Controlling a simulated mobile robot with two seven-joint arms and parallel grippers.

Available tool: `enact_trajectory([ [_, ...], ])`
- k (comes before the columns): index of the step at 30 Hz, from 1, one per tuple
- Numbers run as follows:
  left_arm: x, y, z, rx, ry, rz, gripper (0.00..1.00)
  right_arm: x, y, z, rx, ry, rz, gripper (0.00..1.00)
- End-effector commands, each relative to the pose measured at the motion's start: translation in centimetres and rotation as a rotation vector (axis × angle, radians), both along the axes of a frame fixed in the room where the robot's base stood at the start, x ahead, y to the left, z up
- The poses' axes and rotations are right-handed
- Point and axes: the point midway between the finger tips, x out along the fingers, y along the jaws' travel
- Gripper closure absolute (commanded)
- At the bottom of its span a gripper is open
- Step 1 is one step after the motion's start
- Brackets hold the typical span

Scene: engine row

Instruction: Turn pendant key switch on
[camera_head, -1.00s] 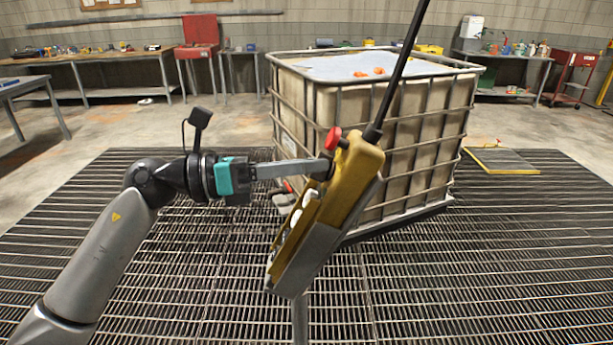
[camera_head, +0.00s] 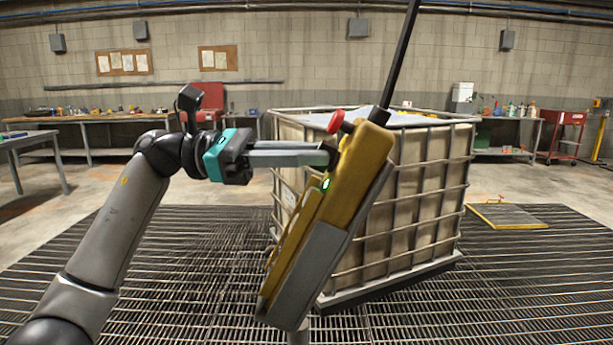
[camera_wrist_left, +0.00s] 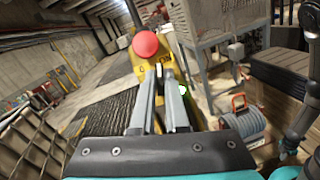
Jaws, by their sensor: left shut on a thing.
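The yellow and grey pendant (camera_head: 345,205) hangs tilted from a dark cable in the middle of the head view. A red mushroom button (camera_head: 336,121) sticks out near its top; it also shows in the wrist view (camera_wrist_left: 145,44). A small green light (camera_head: 326,184) glows on the pendant face, and also in the wrist view (camera_wrist_left: 183,90). My left gripper (camera_head: 328,155) reaches in from the left, its fingertips at the face just below the red button. It is shut on the key switch, which the fingers hide. Marks show on the yellow face around the fingertips. My right gripper is not in view.
A caged white tank (camera_head: 420,190) stands close behind the pendant on the floor grating (camera_head: 180,250). Workbenches (camera_head: 85,120) line the back wall. A yellow-edged plate (camera_head: 508,214) lies at the right. The grating to the left is clear.

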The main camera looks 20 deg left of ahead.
Motion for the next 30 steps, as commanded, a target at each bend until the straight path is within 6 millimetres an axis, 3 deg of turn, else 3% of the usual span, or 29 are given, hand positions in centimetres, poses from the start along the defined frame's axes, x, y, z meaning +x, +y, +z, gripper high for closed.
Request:
enact_trajectory([
  [10, 0.1, 0.0, 0.0, 0.046, -0.158, -0.078, 1.0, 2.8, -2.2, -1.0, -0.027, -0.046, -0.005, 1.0],
  [29, 0.1, 0.0, 0.0, 0.061, -0.203, -0.1, 1.0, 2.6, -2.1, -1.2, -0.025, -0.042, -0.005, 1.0],
  [30, 0.1, 0.0, 0.0, 0.061, -0.203, -0.1, 0.86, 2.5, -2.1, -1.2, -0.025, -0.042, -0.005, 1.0],
])
